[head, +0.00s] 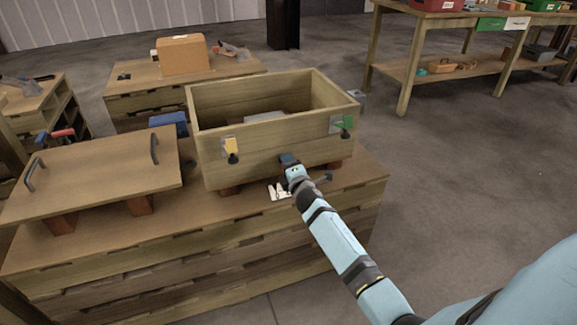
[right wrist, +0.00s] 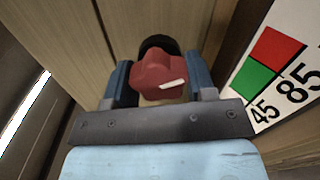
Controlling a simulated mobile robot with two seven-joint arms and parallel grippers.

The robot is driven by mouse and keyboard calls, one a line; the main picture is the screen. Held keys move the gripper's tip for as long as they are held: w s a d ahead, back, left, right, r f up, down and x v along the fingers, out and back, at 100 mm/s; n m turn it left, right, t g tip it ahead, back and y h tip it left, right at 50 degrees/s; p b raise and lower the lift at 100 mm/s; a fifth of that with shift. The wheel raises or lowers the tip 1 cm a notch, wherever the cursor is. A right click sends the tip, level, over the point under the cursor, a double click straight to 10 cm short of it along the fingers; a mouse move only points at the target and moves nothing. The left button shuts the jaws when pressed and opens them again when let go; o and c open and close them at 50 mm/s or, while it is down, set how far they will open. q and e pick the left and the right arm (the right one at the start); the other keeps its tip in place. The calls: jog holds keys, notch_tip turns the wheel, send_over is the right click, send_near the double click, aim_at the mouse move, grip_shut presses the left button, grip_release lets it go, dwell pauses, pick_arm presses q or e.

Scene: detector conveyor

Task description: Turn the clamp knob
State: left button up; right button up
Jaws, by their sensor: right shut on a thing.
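The clamp knob (right wrist: 158,75) is a red lobed knob with a white pointer mark, seen in the right wrist view. The mark lies nearly level on its right side. My right gripper (right wrist: 163,84) is shut on the knob, with one blue finger on each side of it. In the head view my right gripper (head: 289,161) is low at the front wall of the open wooden box (head: 215,165), and it hides the knob there. My left gripper is not in view.
A white card with red and green squares and numbers (right wrist: 283,68) is beside the knob. Yellow (head: 231,147) and green (head: 346,123) latches are on the box front. A wooden lid with two handles (head: 100,172) rests on blocks at the left. Floor at the right is clear.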

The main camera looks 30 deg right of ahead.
jog(key=m+p, duration=0.1)
jog(key=m, duration=0.3)
jog(key=shift+m, duration=0.3)
dwell(0.3)
jog(key=o, duration=0.9)
